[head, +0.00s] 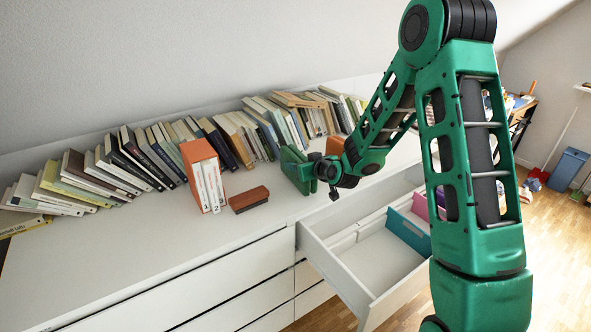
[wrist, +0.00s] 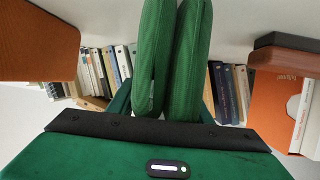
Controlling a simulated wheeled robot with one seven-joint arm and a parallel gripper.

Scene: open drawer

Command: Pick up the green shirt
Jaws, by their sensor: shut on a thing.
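The green shirt (head: 297,168) is folded into a thick, flat bundle over the dresser top in the head view. In the wrist view the shirt (wrist: 190,55) shows as two padded green folds side by side, running out of the top edge. My gripper (head: 320,171) is at the right side of the shirt in the head view. In the wrist view my gripper (wrist: 163,100) has its dark green fingers on both sides of the folds, shut on them. I cannot tell whether the shirt touches the dresser top.
An open drawer (head: 350,281) holds a teal divider (head: 408,235) and a pink one (head: 420,206). An orange slipcase (head: 196,152) and a reddish-brown box (head: 249,199) stand left of the shirt. Books (head: 150,155) line the wall. The front left dresser top (head: 130,265) is clear.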

